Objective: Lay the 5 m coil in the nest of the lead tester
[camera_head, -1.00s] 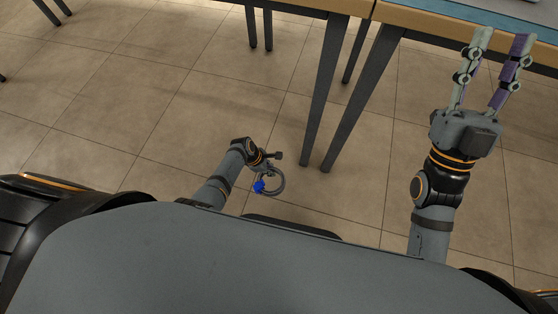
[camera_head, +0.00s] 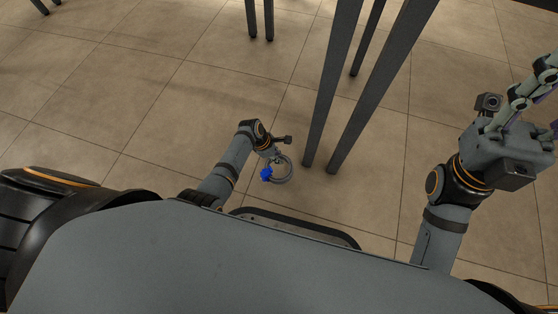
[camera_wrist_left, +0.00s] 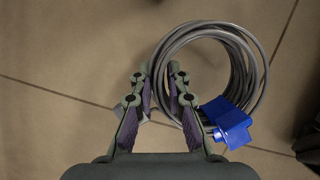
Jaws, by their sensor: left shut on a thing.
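A grey cable coil (camera_head: 288,178) with a blue connector (camera_head: 266,174) hangs at my left gripper (camera_head: 275,156), low over the floor. In the left wrist view the coil (camera_wrist_left: 262,75) loops beyond and to the right of the fingers, with the blue connector (camera_wrist_left: 229,122) beside the right finger. My left gripper (camera_wrist_left: 157,72) is shut on the coil's cable; the exact grip is partly hidden. No length marking is readable. My right gripper (camera_head: 545,92) is empty and its fingers are apart, partly cut off at the right edge. The lead tester is not in view.
Dark table legs (camera_head: 333,90) stand just beyond and right of the coil. More legs (camera_head: 260,20) stand farther back. The tiled floor (camera_head: 140,90) to the left is clear. No tabletop shows.

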